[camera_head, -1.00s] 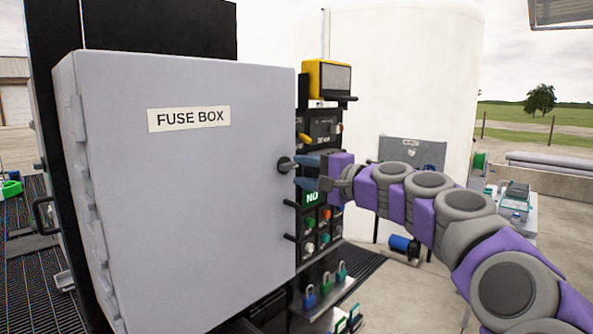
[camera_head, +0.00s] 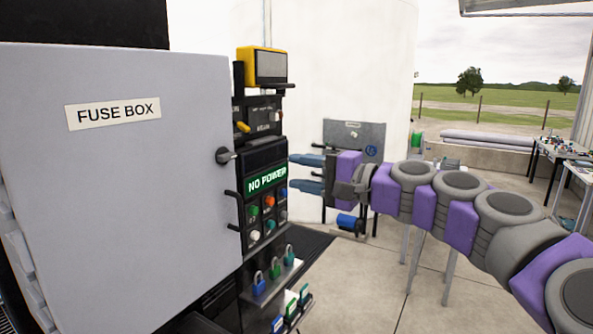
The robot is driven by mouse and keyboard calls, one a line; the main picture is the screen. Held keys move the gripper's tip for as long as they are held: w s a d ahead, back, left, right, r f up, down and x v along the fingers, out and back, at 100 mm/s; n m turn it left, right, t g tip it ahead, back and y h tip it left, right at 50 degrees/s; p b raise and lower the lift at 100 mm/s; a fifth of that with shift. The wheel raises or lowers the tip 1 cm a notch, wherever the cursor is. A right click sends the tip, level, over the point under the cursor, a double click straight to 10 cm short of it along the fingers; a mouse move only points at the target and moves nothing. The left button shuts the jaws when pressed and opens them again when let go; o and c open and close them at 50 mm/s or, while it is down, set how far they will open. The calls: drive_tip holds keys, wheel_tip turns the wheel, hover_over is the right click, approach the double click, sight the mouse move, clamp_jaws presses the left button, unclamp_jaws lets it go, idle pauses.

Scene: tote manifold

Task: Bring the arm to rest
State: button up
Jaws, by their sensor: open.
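My gripper (camera_head: 308,172) is open and empty, with its two blue fingers pointing left. It is in front of the white tank, to the right of the black control panel (camera_head: 262,155). My arm stretches in from the lower right. The grey fuse box (camera_head: 130,190) stands closed at the left, and its dark door handle (camera_head: 226,155) is on the right edge of the door. The fingertips are clear of the handle.
The panel has a green NO POWER display (camera_head: 266,180) and coloured buttons. A yellow device (camera_head: 261,67) sits on top. Tables (camera_head: 565,150) stand at the far right.

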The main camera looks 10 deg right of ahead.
drive_tip(key=s+a+f+n+g+h, duration=0.3)
drive_tip(key=s+a+f+g, duration=0.15)
drive_tip(key=s+f, duration=0.5)
drive_tip(key=s+a+f+n+g+h, duration=0.3)
drive_tip(key=s+a+f+n, duration=0.15)
drive_tip(key=s+f, duration=0.5)
drive_tip(key=s+d+f+g+h, duration=0.2)
drive_tip(key=s+d+f+h, duration=0.2)
drive_tip(key=s+d+f, duration=0.3)
drive_tip(key=s+d+f+g+h, duration=0.3)
drive_tip(key=s+d+f, duration=0.4)
drive_tip(key=s+f, duration=0.3)
drive_tip(key=s+h, duration=0.1)
drive_tip(key=s, duration=0.2)
drive_tip(key=shift+s+d+f, duration=0.15)
drive_tip(key=shift+f, duration=0.05)
